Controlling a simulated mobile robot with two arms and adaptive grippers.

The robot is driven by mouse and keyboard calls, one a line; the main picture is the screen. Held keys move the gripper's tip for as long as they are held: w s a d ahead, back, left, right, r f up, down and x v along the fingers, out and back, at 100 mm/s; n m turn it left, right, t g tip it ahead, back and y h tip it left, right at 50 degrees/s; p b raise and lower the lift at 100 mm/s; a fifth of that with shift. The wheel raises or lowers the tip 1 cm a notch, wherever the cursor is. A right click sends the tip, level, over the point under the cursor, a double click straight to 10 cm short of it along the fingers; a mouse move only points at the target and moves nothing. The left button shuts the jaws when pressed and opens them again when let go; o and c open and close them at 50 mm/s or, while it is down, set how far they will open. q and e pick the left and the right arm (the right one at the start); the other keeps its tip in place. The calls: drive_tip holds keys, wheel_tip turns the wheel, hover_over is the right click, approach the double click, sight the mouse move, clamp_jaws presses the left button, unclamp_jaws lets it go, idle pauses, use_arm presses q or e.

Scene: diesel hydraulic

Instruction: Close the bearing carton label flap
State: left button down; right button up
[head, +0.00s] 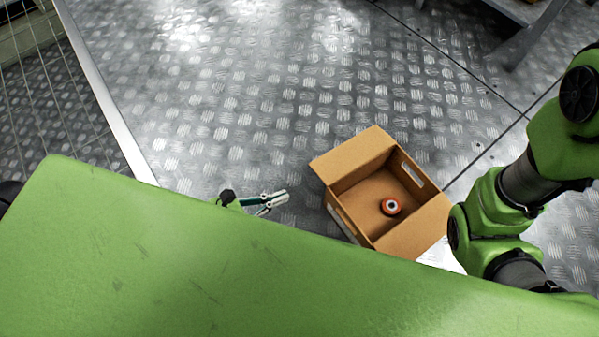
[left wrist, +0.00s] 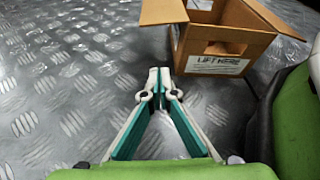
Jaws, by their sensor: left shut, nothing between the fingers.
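The brown bearing carton (head: 348,214) stands on the floor right of centre in the head view, with its top open. One flap (head: 352,157) is folded outward at its upper left, another (head: 416,231) at its lower right. In the left wrist view the carton (left wrist: 222,46) shows a white "LIFT HERE" label (left wrist: 218,65) below a hand hole. My left gripper (head: 279,199) is shut and empty, left of the carton and apart from it; it also shows in the wrist view (left wrist: 160,76). My right gripper is out of view.
A green surface (head: 180,250) fills the lower part of the head view and hides some floor near the carton. The patterned metal floor (head: 230,100) is clear behind and left of the carton. A grey shelf or bench (head: 520,15) stands at the upper right.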

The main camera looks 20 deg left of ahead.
use_arm(q)
drive_tip(key=b+x, duration=0.3)
drive_tip(key=x, duration=0.7)
drive_tip(key=shift+b, duration=0.3)
drive_tip(key=r, duration=0.3)
drive_tip(key=r+p, duration=0.1)
drive_tip(key=shift+w+a+r, duration=0.15)
drive_tip(key=shift+a, duration=0.1)
drive_tip(key=shift+r, duration=0.1)
drive_tip(key=shift+w, duration=0.1)
